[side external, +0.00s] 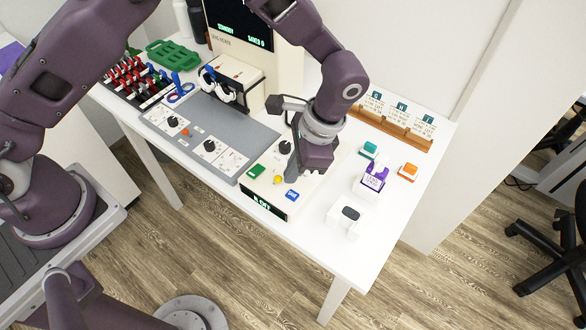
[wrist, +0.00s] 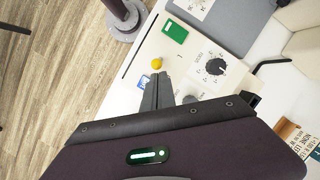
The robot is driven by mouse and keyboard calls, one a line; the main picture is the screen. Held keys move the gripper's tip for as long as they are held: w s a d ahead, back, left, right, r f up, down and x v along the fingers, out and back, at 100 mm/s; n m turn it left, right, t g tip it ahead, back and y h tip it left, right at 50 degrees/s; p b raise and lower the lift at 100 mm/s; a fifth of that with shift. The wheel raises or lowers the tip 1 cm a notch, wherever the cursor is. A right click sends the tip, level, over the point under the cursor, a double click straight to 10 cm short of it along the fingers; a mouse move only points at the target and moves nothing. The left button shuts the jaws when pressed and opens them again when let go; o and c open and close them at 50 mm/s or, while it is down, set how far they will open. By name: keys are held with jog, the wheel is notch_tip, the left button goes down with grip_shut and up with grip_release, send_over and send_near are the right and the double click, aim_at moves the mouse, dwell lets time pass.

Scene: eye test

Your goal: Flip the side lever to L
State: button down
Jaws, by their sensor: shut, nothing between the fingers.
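A cream console (side external: 315,185) stands on the white table, with a green-lit display (side external: 265,207) on its front. On its top are a black dial (side external: 285,147), a green button (side external: 256,171), a yellow round knob (side external: 278,180) and a blue button (side external: 292,195). The wrist view also shows the dial (wrist: 215,67), the green button (wrist: 175,31) and the yellow knob (wrist: 157,64). A black bent rod (wrist: 272,62) shows beyond the dial there; I cannot tell which part is the side lever. My gripper (side external: 293,172) is shut and empty, fingers pointing down over the console, near the yellow knob.
A grey panel (side external: 228,118) with dials lies left of the console.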

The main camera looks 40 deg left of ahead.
aim_at(280, 160)
jog(key=shift+a+r+h, duration=0.25)
jog(key=shift+a+h, duration=0.2)
jog(key=shift+h, duration=0.35)
jog(key=shift+a+r+h, duration=0.15)
jog(key=shift+a+h, duration=0.3)
jog(key=shift+h, duration=0.25)
jog(key=h, duration=0.1)
jog(key=a+h, duration=0.1)
jog(key=h, duration=0.1)
jog(key=shift+a+r, duration=0.1)
jog(key=shift+a, duration=0.2)
jog(key=shift+d+m, duration=0.1)
jog(key=shift+m, duration=0.2)
jog(key=shift+r, duration=0.1)
jog(key=shift+r, duration=0.75)
